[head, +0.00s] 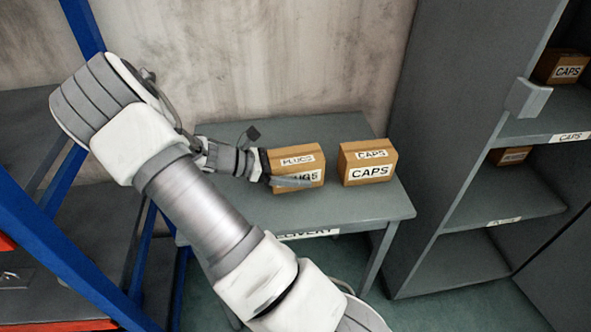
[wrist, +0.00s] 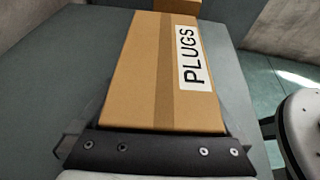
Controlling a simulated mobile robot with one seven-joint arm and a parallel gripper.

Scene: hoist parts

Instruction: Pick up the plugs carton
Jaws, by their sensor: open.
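The plugs carton (head: 300,160) is a brown box with white PLUGS labels on its top and front. It sits on the grey delivery table, left of the caps carton. In the wrist view the plugs carton (wrist: 160,75) fills the middle, its lower end reaching the gripper's dark bar. My gripper (head: 292,180) is open at the carton, with one finger across its front face. In the wrist view my gripper (wrist: 155,145) spans the carton's near end. The far finger is hidden in the head view, and I cannot tell whether the fingers touch the carton.
The caps carton (head: 368,162) stands just right of the plugs carton on the delivery table (head: 350,208). A grey shelf unit (head: 480,195) with more cartons stands at the right. A blue-framed rack (head: 60,235) stands at the left. A wall is behind the table.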

